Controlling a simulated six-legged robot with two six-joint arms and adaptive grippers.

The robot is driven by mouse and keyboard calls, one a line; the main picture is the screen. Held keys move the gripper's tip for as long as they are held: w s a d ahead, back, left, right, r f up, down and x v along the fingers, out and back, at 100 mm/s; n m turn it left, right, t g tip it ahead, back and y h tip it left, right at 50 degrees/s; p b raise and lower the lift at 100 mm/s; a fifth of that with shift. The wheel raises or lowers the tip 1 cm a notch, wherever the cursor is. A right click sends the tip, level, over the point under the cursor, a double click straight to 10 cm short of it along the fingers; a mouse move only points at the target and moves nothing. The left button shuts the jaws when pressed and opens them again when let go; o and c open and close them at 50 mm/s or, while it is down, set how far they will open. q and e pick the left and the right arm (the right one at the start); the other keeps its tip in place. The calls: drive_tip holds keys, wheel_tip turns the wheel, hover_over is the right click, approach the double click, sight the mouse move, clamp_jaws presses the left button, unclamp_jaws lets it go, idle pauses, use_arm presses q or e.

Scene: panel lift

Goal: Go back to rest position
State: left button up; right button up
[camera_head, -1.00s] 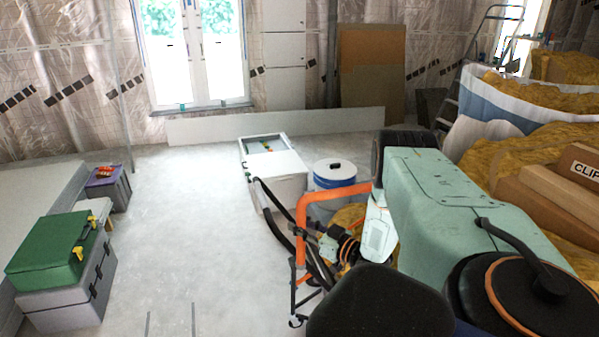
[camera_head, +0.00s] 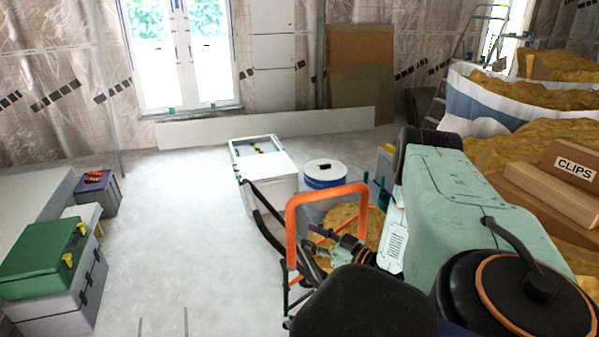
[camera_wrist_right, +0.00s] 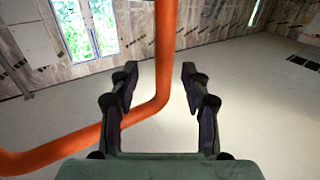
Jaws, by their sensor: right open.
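My right arm reaches in from the right edge of the head view. My right gripper (camera_head: 325,238) is small there, partly lost among black and orange parts. In the right wrist view the right gripper (camera_wrist_right: 159,73) is open, its two dark fingers apart with nothing clamped between them. An orange tube frame (camera_head: 326,192) stands by the gripper. In the wrist view the orange tube (camera_wrist_right: 165,50) passes across the gap between the fingers and bends to the lower left; I cannot tell whether it touches them. My left gripper is not in view.
A white open-topped box (camera_head: 268,180) and a white-blue bucket (camera_head: 325,175) stand behind the orange frame. A green case (camera_head: 45,258) on grey cases stands left. Boards and insulation, with a CLIPS box (camera_head: 570,165), fill the right. The floor (camera_head: 180,220) between is clear.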

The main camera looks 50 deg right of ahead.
drive_tip(key=shift+s+a, duration=0.1)
drive_tip(key=shift+s, duration=0.55)
drive_tip(key=shift+s, duration=0.1)
